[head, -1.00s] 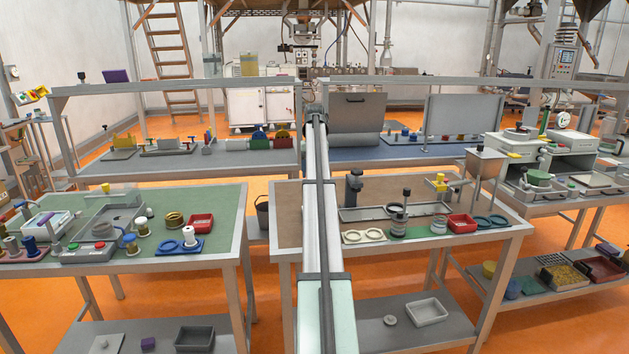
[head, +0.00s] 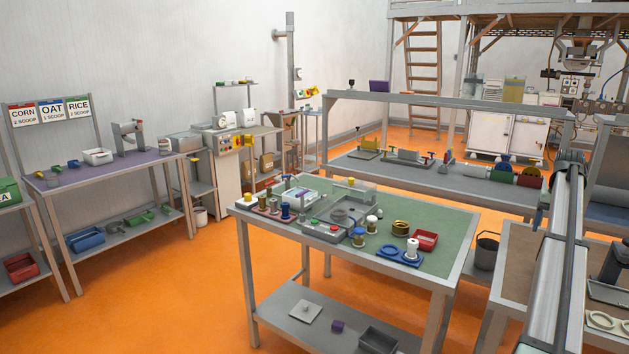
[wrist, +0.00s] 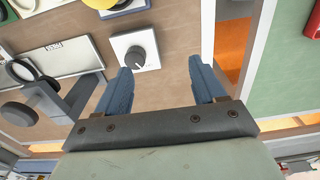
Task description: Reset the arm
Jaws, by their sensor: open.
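My gripper (wrist: 160,68) is in the wrist view. Its two blue-grey fingers stand wide apart with nothing between them. It is over a brown tabletop (wrist: 175,32), close to the edge beside a green tabletop (wrist: 292,95). A white plate with a dark round knob (wrist: 134,50) lies just beyond the left fingertip; I cannot tell how far below it is. In the head view I cannot make out my gripper. There the brown table (head: 512,262) stands at the right, partly hidden behind a long grey beam (head: 560,240).
The green table (head: 450,225) holds spools, a red tray (head: 425,240) and a blue holder (head: 398,256). A purple-topped table (head: 105,172) stands at the left under CORN, OAT and RICE signs. Orange floor between them is free. A dark stand (wrist: 58,95) is left of my gripper.

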